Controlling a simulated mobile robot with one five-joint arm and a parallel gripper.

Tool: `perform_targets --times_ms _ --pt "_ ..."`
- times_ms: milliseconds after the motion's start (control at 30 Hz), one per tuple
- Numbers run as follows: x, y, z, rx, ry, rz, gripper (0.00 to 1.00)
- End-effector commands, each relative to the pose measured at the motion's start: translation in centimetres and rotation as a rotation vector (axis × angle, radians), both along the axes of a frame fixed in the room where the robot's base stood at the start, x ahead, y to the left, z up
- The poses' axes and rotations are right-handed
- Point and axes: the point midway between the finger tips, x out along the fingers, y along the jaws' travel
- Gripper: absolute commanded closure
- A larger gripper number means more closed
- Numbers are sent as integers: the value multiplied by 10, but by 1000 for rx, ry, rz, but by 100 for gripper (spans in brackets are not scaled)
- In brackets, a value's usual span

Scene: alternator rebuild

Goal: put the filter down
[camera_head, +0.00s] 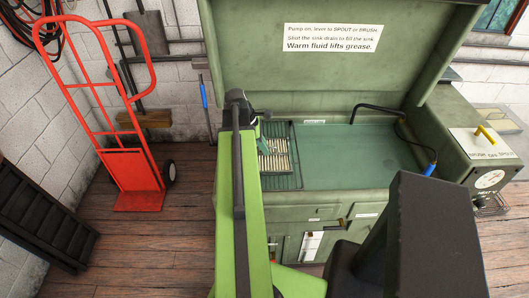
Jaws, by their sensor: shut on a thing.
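The filter (276,163) is a cream, pleated panel at the left end of the parts washer's sink. It is over or on a dark slatted rack (283,183); I cannot tell if it touches the rack. My gripper (264,146) is at the filter's upper left edge and is shut on it. My green arm hides the filter's left side and most of the gripper.
The green parts washer (340,212) has its lid (330,75) raised behind the sink. The sink floor (355,158) right of the rack is clear. A black spout (378,107) and a blue-handled brush (430,169) are at the right. A red hand truck (125,165) stands left.

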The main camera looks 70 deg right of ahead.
Motion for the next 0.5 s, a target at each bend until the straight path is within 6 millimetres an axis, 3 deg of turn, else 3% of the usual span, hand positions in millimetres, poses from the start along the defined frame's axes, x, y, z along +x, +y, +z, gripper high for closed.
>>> perform_targets --times_ms 233,267,400,500 --pt "0 0 -3 0 0 0 100" --pt "0 0 -2 0 0 0 89" --pt "-1 0 -1 0 0 -1 70" --pt "-1 0 -1 0 0 -1 70"
